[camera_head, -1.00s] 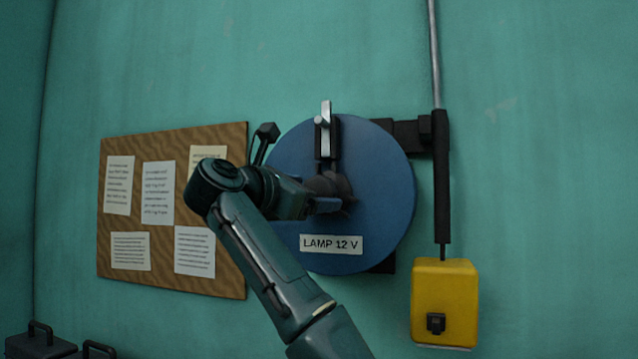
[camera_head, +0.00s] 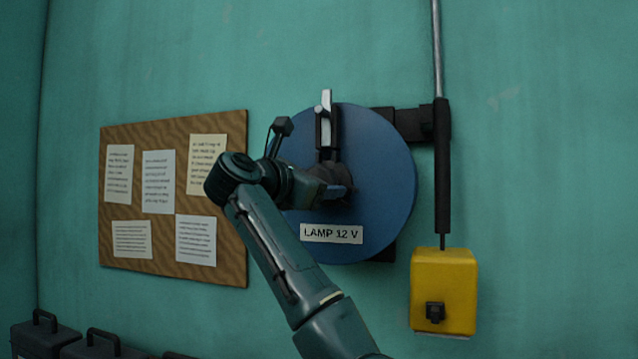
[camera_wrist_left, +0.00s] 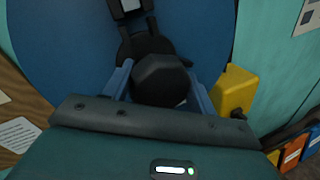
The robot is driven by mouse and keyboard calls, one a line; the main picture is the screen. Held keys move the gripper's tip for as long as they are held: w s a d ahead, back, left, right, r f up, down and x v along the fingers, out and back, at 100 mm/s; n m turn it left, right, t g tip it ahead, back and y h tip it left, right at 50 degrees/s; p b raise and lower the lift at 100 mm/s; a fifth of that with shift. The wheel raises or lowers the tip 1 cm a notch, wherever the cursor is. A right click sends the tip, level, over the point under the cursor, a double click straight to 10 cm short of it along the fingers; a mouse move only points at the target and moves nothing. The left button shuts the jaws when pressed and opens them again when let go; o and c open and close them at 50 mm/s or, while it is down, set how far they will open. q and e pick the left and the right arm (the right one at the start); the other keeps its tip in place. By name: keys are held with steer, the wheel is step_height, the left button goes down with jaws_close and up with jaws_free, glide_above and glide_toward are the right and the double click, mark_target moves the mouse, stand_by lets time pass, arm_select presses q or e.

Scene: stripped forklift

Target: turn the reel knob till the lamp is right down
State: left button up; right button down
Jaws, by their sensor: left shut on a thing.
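The blue reel (camera_head: 385,185) is a round disc on the wall with a white "LAMP 12 V" label. Its dark knob sits near the middle, largely hidden in the head view. The left wrist view shows the knob's faceted dark end (camera_wrist_left: 160,80) between the blue fingers. My left gripper (camera_head: 338,192) is shut on the knob from the front left. A yellow block (camera_head: 443,290) hangs to the right of the reel, on a thin cable below a black sleeve (camera_head: 441,170). I cannot tell whether it is the lamp. My right gripper is not in view.
A black upright bracket with a pale metal piece (camera_head: 326,115) stands above the knob. A notice board (camera_head: 175,266) with several papers hangs at the left, behind my arm. Dark cases (camera_head: 42,335) stand at the bottom left.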

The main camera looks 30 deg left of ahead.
arm_select(q)
steer(key=shift+c, duration=1)
